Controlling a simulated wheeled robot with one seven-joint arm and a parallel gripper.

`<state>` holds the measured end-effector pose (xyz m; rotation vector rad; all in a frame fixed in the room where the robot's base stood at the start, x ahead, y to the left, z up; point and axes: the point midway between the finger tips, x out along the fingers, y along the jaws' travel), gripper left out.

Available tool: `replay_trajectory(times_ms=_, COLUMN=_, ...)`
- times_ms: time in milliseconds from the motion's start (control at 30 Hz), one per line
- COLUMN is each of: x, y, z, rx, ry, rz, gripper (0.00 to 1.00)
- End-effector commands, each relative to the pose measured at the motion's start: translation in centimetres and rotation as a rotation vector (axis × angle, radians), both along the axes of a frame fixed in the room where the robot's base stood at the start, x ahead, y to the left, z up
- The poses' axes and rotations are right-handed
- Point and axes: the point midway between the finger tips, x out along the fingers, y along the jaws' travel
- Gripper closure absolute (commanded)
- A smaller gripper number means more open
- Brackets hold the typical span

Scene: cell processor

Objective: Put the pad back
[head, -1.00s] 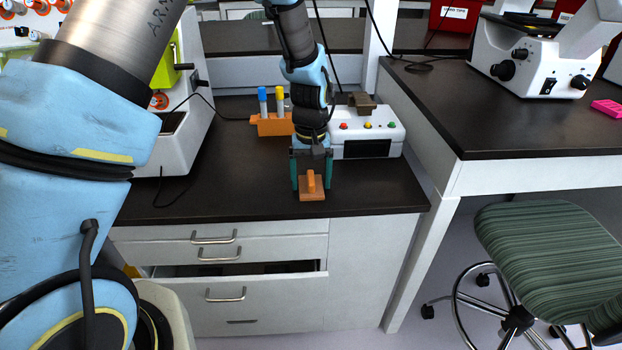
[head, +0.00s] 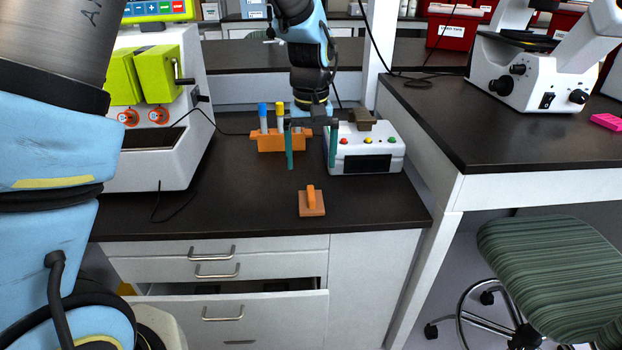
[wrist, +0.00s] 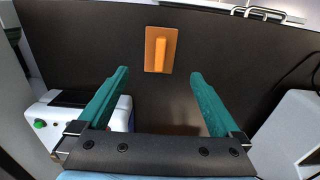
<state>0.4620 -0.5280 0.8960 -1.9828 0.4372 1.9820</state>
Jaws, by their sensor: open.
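The pad (head: 312,204) is an orange square plate with an upright orange handle. It lies flat on the dark countertop near the front edge. It also shows in the wrist view (wrist: 160,52), at the top middle, beyond the fingertips. My gripper (head: 311,162) is open and empty, with its two green fingers wide apart. It hangs above the counter, behind the pad and apart from it. In the wrist view my gripper (wrist: 158,72) has nothing between its fingers.
An orange rack (head: 270,141) with blue-capped and yellow-capped tubes stands behind the gripper. A white device with coloured buttons (head: 365,153) is to its right. A white machine with green parts (head: 165,120) stands left. A drawer below (head: 235,306) is partly open.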

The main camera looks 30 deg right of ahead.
Motion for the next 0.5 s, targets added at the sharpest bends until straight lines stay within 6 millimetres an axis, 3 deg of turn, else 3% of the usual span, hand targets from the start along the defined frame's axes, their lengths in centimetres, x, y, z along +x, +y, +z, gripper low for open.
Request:
replay_trajectory(times_ms=133, x=0.0, y=0.0, z=1.4, rx=0.0, ry=0.0, rz=0.0, gripper=0.0)
replay_trajectory(times_ms=367, x=0.0, y=0.0, z=1.8, rx=0.001, ry=0.0, rz=0.0, gripper=0.0)
replay_trajectory(times_ms=500, x=1.1, y=2.0, z=2.1, rx=-0.005, ry=-0.003, rz=0.021, gripper=0.0)
